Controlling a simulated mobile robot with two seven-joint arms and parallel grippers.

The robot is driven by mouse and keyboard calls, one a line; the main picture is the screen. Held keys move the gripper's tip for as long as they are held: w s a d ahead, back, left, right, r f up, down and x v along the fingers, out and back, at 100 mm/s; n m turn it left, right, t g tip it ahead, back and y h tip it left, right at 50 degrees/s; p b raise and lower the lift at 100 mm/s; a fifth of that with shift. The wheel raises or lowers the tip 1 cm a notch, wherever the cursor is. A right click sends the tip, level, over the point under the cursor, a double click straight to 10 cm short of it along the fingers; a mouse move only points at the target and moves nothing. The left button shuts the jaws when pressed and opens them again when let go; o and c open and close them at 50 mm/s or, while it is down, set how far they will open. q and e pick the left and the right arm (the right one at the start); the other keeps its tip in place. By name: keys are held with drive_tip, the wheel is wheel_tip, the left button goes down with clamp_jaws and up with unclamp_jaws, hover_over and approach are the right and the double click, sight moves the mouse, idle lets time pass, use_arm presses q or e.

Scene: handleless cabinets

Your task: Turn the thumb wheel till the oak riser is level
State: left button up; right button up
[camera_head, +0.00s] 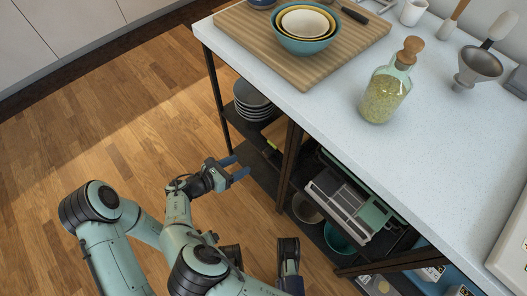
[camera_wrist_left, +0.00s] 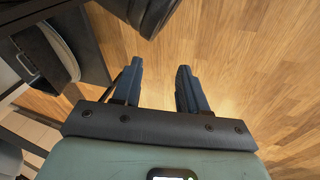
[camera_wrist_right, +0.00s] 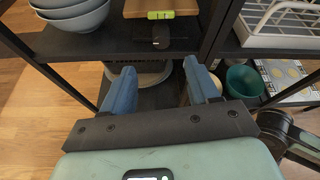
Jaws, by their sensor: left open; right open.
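The oak riser (camera_wrist_right: 162,7) shows only by its front edge on the dark upper shelf, at the top of the right wrist view. A yellow-green level vial (camera_wrist_right: 160,15) sits at its front; bubble too small to read. A small dark part (camera_wrist_right: 160,40) below the vial may be the thumb wheel; I cannot tell. In the head view the vial (camera_head: 271,145) shows under the worktop. My right gripper (camera_head: 238,167) is open and empty, in front of the shelves, apart from the riser. My left gripper (camera_wrist_left: 160,66) is open and empty above the floor.
Stacked grey bowls (camera_wrist_right: 75,15) stand left of the riser. A dark post (camera_head: 290,165) stands to its right, with a white rack (camera_head: 345,205) and a teal bowl (camera_head: 338,238) beyond. The worktop (camera_head: 320,105) overhangs. The wooden floor (camera_head: 120,130) at left is clear.

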sight(265, 154)
drive_tip(key=b+x, duration=0.2)
drive_tip(key=x, duration=0.9)
drive_tip(key=shift+s+d+f, duration=0.1)
drive_tip(key=shift+d+f, duration=0.05)
use_arm(q)
drive_tip(key=s+f+g, duration=0.1)
drive_tip(key=s+f, duration=0.3)
drive_tip(key=shift+a+f, duration=0.15)
drive_tip(key=shift+a, duration=0.3)
use_arm(e)
drive_tip(key=shift+w+d+f, duration=0.2)
drive_tip(key=shift+w+d, duration=0.2)
drive_tip(key=shift+d, duration=0.15)
drive_tip(key=c, duration=1)
